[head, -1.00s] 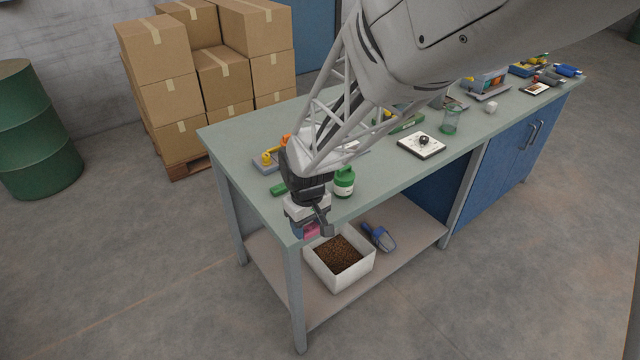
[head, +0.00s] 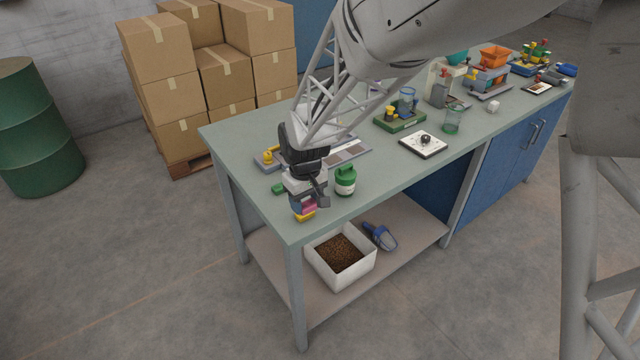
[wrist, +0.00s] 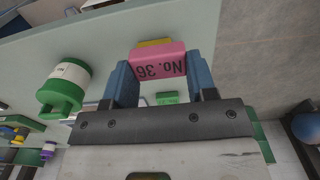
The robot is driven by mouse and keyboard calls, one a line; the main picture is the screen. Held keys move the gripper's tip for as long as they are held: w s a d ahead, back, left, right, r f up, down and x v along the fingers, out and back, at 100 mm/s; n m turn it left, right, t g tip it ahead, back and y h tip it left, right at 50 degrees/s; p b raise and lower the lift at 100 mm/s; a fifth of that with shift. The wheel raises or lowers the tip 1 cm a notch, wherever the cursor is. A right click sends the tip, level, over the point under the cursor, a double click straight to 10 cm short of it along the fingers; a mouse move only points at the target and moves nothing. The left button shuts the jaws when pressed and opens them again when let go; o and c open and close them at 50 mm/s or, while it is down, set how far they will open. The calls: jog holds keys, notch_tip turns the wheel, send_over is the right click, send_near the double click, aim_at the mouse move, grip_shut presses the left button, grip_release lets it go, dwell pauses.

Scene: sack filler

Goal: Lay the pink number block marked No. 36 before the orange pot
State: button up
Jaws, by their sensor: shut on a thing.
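A pink number block (wrist: 158,64) marked "No. 36" shows between the blue fingers of my gripper (wrist: 160,78) in the wrist view; its lettering is upside down. My gripper (head: 309,204) is shut on this pink block (head: 308,210), over the near left corner of the bench in the head view. A yellow piece (head: 305,217) shows just below the block; I cannot tell whether they touch. An orange funnel-shaped container (head: 495,56) stands at the far right; I cannot tell whether it is the orange pot. The arm covers part of the bench behind the gripper.
A green-and-white bottle (head: 345,181) stands close to the right of my gripper. A small green block (head: 278,188) lies to its left. The bench top (head: 235,140) is bare at the far left. A white card (head: 423,144) and a green tray (head: 400,121) lie farther right.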

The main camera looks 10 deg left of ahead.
jog(key=w+a+r, duration=0.2)
jog(key=w, duration=0.9)
jog(key=w+a+r, duration=0.2)
jog(key=w, duration=0.9)
jog(key=shift+a+r, duration=0.2)
jog(key=shift+a, duration=0.05)
jog(key=shift+s+f, duration=0.1)
jog(key=shift+f, duration=0.15)
jog(key=shift+f, duration=3.95)
jog(key=shift+f, duration=0.7)
jog(key=o, duration=1.3)
jog(key=shift+r, duration=0.15)
